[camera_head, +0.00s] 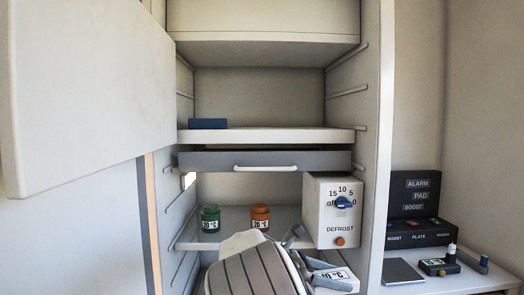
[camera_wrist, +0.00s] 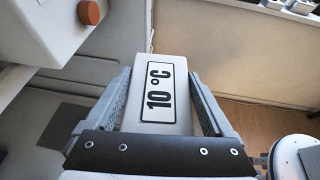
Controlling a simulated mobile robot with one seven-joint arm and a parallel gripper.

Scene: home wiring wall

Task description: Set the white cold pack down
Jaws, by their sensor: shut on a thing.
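The white cold pack (camera_wrist: 158,72) is a pale block with a "10 °C" label. In the wrist view it sits between the two fingers of my gripper (camera_wrist: 160,100), which are shut on its sides. In the head view the cold pack (camera_head: 340,281) shows at the bottom, below the defrost box, with part of its label visible. My gripper (camera_head: 318,268) is there too, partly hidden by my own arm. I cannot tell what lies directly under the pack.
A green jar (camera_head: 210,219) and an orange jar (camera_head: 260,216) stand on the lower shelf (camera_head: 230,238). The defrost box (camera_head: 333,210) stands right of them. A blue block (camera_head: 208,124) lies on the upper shelf. A grey drawer (camera_head: 220,161) is between. A dark plate (camera_head: 402,272) lies at right.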

